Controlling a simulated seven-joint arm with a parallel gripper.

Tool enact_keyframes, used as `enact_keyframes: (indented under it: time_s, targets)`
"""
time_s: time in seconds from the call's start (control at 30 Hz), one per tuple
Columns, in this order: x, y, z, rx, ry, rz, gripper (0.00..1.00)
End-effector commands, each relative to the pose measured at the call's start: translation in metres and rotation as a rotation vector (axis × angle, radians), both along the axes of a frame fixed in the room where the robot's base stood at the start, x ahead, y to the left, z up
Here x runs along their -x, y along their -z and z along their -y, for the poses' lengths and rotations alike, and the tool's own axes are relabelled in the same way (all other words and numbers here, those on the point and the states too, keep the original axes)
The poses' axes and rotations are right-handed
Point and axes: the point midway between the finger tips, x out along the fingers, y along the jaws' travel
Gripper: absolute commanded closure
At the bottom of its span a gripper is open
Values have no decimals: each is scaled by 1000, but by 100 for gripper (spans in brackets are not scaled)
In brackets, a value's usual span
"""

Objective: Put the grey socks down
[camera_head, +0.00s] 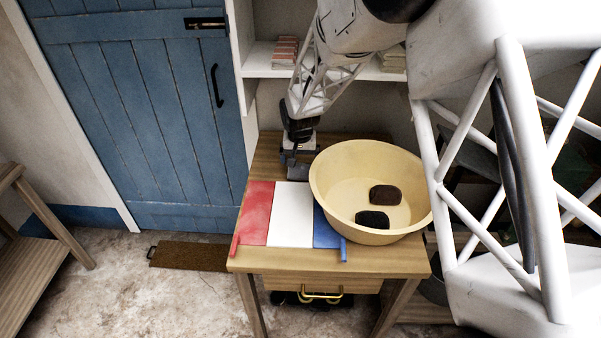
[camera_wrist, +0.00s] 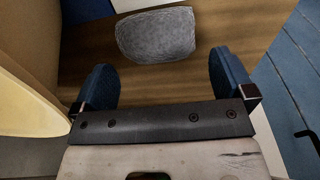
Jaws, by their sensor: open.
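In the wrist view a grey, ribbed, rounded bundle, the grey socks (camera_wrist: 156,36), lies on the bare wooden tabletop. My gripper (camera_wrist: 160,70) is open, with its two blue fingers spread to either side and the socks just beyond and between the tips. I see no finger touching the socks. In the head view my gripper (camera_head: 293,162) is low over the back left of the table (camera_head: 264,157), left of the cream basin (camera_head: 335,205). There the gripper largely hides the socks.
Two dark bundles (camera_head: 385,194) (camera_head: 372,219) lie inside the basin. A red, white and blue panelled mat (camera_head: 291,222) lies along the table front, partly under or beside the basin. Shelves (camera_head: 262,55) stand behind the table. A blue door (camera_head: 140,100) is at the left.

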Motion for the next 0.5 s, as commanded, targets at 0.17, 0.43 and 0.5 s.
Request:
enact_keyframes:
  time_s: [0.17,0.43,0.5]
  targets:
    - [-2,19,1,1,0,-2,0]
    - [-5,43,1,0,0,-1,0]
    - [-6,45,1,0,0,0,0]
